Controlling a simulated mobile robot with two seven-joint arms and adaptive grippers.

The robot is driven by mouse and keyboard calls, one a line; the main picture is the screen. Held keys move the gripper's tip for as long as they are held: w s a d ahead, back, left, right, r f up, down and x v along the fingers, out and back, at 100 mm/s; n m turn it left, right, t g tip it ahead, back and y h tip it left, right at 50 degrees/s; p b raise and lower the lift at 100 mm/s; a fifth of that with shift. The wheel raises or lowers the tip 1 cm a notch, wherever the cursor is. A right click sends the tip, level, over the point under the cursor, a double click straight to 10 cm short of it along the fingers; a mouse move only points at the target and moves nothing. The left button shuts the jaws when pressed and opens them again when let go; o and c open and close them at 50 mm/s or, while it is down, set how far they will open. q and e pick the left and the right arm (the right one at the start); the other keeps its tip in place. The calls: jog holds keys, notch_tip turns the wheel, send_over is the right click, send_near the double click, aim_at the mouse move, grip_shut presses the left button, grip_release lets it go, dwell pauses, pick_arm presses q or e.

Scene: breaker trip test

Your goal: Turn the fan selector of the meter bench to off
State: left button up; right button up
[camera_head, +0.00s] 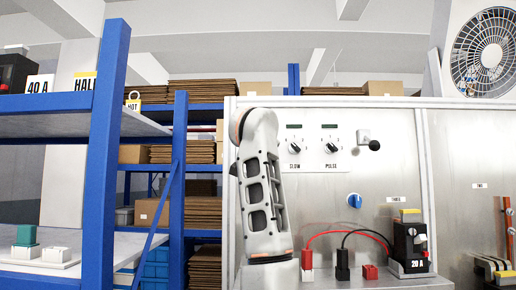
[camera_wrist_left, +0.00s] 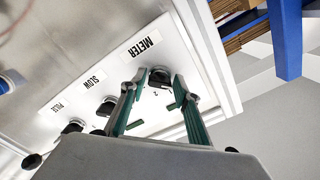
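The meter bench (camera_head: 310,185) is a pale metal panel with dark rotary selectors marked SLOW (camera_head: 294,147) and PULSE (camera_head: 331,147). A blue knob (camera_head: 354,200) sits lower on it. I read no FAN label. In the left wrist view the panel appears turned over, with the selector by the METER label (camera_wrist_left: 160,76) between the fingertips of my left gripper (camera_wrist_left: 160,80). The green-padded fingers stand apart on either side of this dark knob; I cannot tell whether they touch it. In the head view my left arm covers that part of the panel. My right gripper is not visible.
A black 20 A breaker unit (camera_head: 410,245) with red and black leads stands on the bench ledge at right. A white fan (camera_head: 483,55) is mounted above. Blue shelving (camera_head: 105,150) with boxes stands at left. A black ball-ended lever (camera_head: 374,145) projects beside PULSE.

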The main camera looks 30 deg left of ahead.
pick_arm(q)
jog(key=shift+o, duration=0.2)
jog(key=v, duration=0.7)
jog(key=shift+s, duration=0.3)
jog(key=shift+w+d, duration=0.1)
